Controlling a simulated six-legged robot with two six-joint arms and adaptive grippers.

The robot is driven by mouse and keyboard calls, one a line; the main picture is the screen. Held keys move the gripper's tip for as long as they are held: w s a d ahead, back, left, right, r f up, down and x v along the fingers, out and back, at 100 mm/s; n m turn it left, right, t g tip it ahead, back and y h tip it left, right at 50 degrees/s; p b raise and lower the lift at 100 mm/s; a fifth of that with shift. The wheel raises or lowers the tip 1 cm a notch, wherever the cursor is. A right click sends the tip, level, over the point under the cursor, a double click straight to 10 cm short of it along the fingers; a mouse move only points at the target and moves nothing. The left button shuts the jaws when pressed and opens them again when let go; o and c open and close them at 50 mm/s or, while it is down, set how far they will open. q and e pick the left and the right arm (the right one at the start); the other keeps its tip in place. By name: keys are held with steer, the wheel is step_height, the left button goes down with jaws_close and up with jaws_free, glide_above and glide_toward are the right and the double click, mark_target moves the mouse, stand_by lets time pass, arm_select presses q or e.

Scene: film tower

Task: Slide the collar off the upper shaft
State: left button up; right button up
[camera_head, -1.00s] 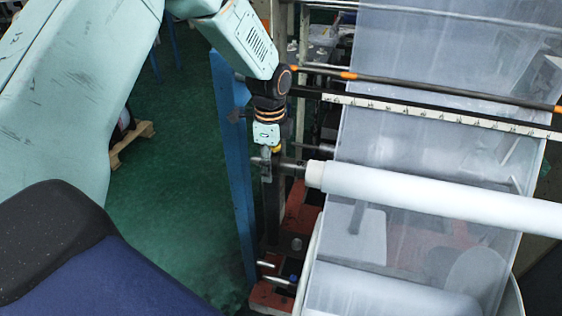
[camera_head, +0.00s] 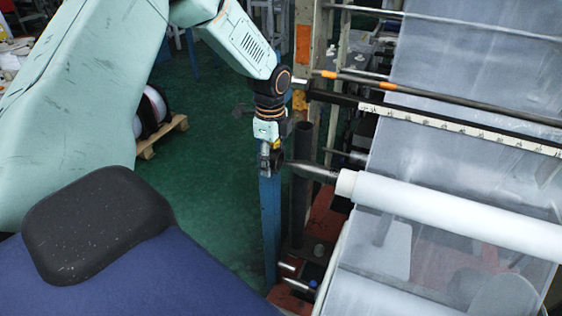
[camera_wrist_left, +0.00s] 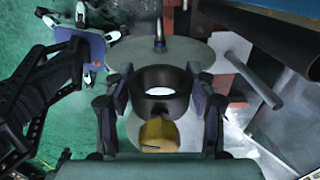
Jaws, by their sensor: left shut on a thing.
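The collar (camera_head: 278,161) is a small dark ring, held in my left gripper (camera_head: 268,158). In the left wrist view the collar (camera_wrist_left: 150,76) is between the two fingers of my left gripper (camera_wrist_left: 160,100), which is shut on it. A brass-coloured knob (camera_wrist_left: 158,133) shows on its near side, and its hole looks empty. The upper shaft (camera_head: 317,171) is a grey bar with a tapered left end, coming out of the white roll (camera_head: 450,212). The collar is just left of the shaft's tip and looks clear of it. My right gripper is not in view.
A blue post (camera_head: 270,225) stands below my left gripper. Shorter lower pins (camera_head: 288,267) stick out near the red machine base (camera_head: 325,222). An orange-marked rod (camera_head: 385,86) runs above the roll. Green floor (camera_head: 215,185) to the left is open.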

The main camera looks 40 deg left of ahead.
arm_select(q)
steer(key=shift+s+a, duration=0.15)
steer(key=shift+a, duration=0.5)
steer(key=shift+d, duration=0.1)
steer(key=s+d, duration=0.1)
steer(key=s, duration=1.1)
